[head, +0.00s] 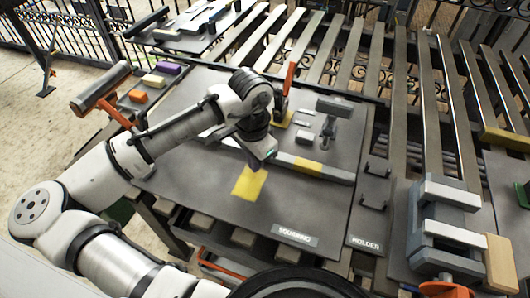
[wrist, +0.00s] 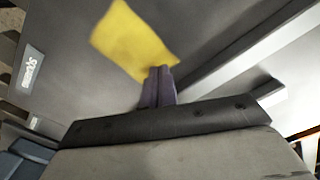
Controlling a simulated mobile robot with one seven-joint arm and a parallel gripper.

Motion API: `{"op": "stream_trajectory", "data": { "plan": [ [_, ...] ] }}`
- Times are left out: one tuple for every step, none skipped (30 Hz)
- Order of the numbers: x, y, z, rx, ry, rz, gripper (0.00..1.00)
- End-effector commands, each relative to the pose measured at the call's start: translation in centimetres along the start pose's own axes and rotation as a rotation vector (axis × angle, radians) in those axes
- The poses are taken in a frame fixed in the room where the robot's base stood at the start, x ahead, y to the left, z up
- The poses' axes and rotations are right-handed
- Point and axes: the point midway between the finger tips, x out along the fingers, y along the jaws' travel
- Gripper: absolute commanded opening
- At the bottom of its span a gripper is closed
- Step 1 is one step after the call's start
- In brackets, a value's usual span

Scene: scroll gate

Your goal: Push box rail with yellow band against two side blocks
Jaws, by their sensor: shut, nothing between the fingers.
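The box rail (head: 330,173) is a long pale grey bar lying on the dark squaring board (head: 318,220), with a yellow band (head: 307,167) around its middle. Its left part is hidden behind my gripper. In the wrist view a pale bar (wrist: 235,50), likely this rail, runs up to the right; no band shows there. My gripper (head: 254,166) is shut and empty, pointing down between the rail and a yellow square patch (head: 248,183). The patch also shows in the wrist view (wrist: 133,40), beyond the shut fingertips (wrist: 159,82). I cannot tell which pieces are the two side blocks.
Behind the rail stand an orange-handled clamp (head: 288,80), a grey toggle piece (head: 330,125) and small pale blocks (head: 305,124). A grey vise (head: 445,230) stands at the right. The board's front is clear.

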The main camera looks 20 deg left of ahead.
Motion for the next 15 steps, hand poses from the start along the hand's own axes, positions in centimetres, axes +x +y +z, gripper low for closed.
{"op": "stream_trajectory", "data": {
  "plan": [
    [0.01,0.0,0.0,0.0,0.0,0.0,0.0],
    [0.01,0.0,0.0,0.0,0.0,0.0,0.0],
    [0.01,0.0,0.0,0.0,0.0,0.0,0.0],
    [0.01,-0.01,0.0,0.0,0.0,0.0,0.0],
    [0.01,-0.01,0.0,0.0,0.0,0.0,0.0],
    [0.01,-0.01,0.0,0.0,0.0,0.0,0.0],
    [0.01,-0.01,0.0,0.0,0.0,0.0,0.0],
    [0.0,-0.01,0.0,0.0,0.0,0.0,0.0],
    [0.0,-0.01,0.0,0.0,0.0,-0.001,0.0],
    [0.0,-0.02,-0.02,0.0,0.0,0.0,0.0],
    [-0.01,-0.04,-0.05,0.0,0.0,0.0,0.0],
    [-0.01,-0.08,-0.12,0.0,0.0,0.0,0.0],
    [-0.02,-0.12,-0.19,0.0,0.0,0.0,0.0],
    [-0.03,-0.17,-0.28,0.0,0.0,0.0,0.0],
    [-0.03,-0.25,-0.41,0.0,0.0,0.0,0.0]
  ]
}}
